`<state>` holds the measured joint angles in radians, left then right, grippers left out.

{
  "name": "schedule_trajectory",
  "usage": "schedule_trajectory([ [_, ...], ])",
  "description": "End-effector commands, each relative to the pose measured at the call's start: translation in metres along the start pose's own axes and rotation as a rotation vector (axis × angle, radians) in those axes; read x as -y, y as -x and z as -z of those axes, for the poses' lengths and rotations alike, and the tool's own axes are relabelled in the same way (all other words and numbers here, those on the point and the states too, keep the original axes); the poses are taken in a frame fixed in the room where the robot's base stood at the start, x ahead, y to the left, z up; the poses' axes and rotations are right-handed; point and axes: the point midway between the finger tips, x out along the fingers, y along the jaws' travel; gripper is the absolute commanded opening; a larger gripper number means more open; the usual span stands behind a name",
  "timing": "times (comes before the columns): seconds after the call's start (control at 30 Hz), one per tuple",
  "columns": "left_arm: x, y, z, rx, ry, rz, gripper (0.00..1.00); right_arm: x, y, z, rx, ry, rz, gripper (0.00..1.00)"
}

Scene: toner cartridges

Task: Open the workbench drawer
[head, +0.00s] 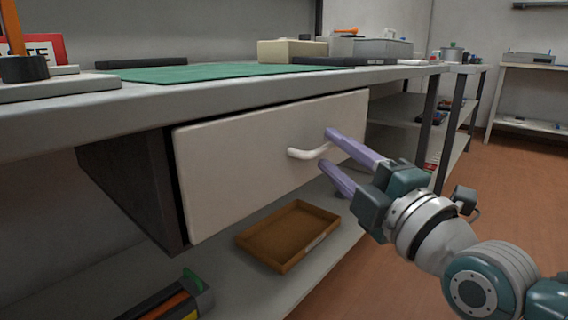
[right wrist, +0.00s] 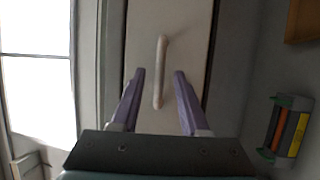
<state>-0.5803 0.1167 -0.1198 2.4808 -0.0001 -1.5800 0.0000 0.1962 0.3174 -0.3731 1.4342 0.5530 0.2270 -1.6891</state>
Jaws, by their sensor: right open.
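The workbench drawer (head: 235,165) has a pale front under the bench top, and its face looks nearly flush with the bench. Its white bar handle (head: 309,152) sits at the middle of the front. My right gripper (head: 330,152) is open, with its purple fingers pointing at the drawer front near the handle. In the right wrist view the handle (right wrist: 161,70) runs upright in the picture, between the lines of the two open fingers (right wrist: 158,75). I cannot tell whether the fingertips reach past the bar. My left gripper is not in view.
The bench top (head: 200,97) carries a green mat (head: 200,72) and boxes (head: 290,50). A brown tray (head: 288,236) lies on the lower shelf below the drawer. A dark case with orange and green parts (head: 175,302) is at the shelf's front left. The floor at right is clear.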

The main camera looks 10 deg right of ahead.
Motion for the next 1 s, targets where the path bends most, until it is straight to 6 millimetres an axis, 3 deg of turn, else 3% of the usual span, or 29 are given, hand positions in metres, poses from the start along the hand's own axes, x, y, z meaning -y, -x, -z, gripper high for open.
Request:
schedule_trajectory([
  [0.4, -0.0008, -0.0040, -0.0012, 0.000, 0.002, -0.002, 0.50, -0.0002, -0.0101, 0.0003, 0.000, 0.000, 0.001, 0.44],
  [0.8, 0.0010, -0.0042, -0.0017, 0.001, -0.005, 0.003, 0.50, -0.0002, -0.0099, 0.0002, 0.000, 0.000, 0.001, 0.00],
  [1.0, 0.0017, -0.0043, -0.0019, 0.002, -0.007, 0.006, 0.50, -0.0002, -0.0098, 0.0002, 0.000, 0.000, 0.001, 0.00],
])
